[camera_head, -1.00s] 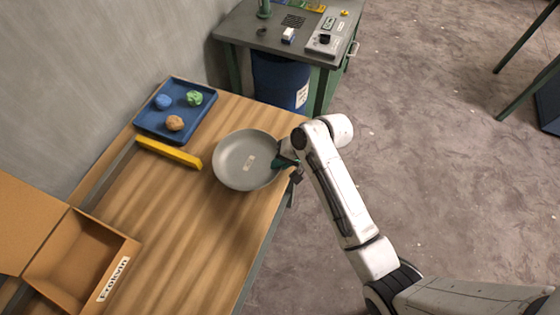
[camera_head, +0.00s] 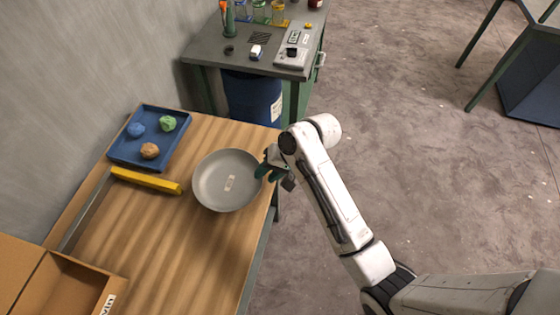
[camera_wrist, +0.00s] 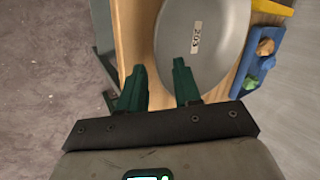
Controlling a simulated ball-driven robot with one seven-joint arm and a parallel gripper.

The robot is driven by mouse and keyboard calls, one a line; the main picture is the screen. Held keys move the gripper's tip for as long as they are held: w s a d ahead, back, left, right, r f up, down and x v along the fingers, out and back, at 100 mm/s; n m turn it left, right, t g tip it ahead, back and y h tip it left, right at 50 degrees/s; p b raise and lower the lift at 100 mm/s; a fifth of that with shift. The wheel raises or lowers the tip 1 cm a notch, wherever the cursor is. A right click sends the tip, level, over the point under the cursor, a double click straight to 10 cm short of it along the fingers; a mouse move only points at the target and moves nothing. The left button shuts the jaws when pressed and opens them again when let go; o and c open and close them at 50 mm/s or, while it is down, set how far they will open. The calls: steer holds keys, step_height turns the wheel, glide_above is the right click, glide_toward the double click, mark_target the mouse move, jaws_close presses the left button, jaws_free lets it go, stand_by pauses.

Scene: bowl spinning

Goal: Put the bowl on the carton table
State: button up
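The grey bowl (camera_head: 212,190), with a small label inside, sits on the wooden table (camera_head: 165,235) near its right edge. An open brown carton (camera_head: 62,285) stands on the same table at the lower left, cut off by the frame. My gripper (camera_head: 268,172) is at the bowl's right rim, with its green fingers spread. In the wrist view my gripper (camera_wrist: 158,80) is open, its fingers apart at the near side of the bowl (camera_wrist: 215,50). Nothing is clamped between them. I cannot tell whether a finger touches the rim.
A blue tray (camera_head: 122,157) with several coloured lumps and a yellow bar (camera_head: 146,180) lie left of the bowl. A grey workbench (camera_head: 222,52) with bottles stands behind, a blue barrel (camera_head: 250,98) under it. The table's front middle is clear.

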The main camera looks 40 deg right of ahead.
steer(key=v, duration=0.8)
steer(key=s+f+n+g+h, duration=0.1)
steer(key=s+f+n+h, duration=0.1)
steer(key=s, duration=0.8)
steer(key=s+d+f+n+g+h, duration=0.1)
steer(key=s+f+n+g+h, duration=0.1)
steer(key=s, duration=0.9)
step_height(320, 180, down, 3)
steer(key=n+h, duration=0.1)
steer(key=n, duration=0.2)
steer(key=shift+d+r, duration=0.2)
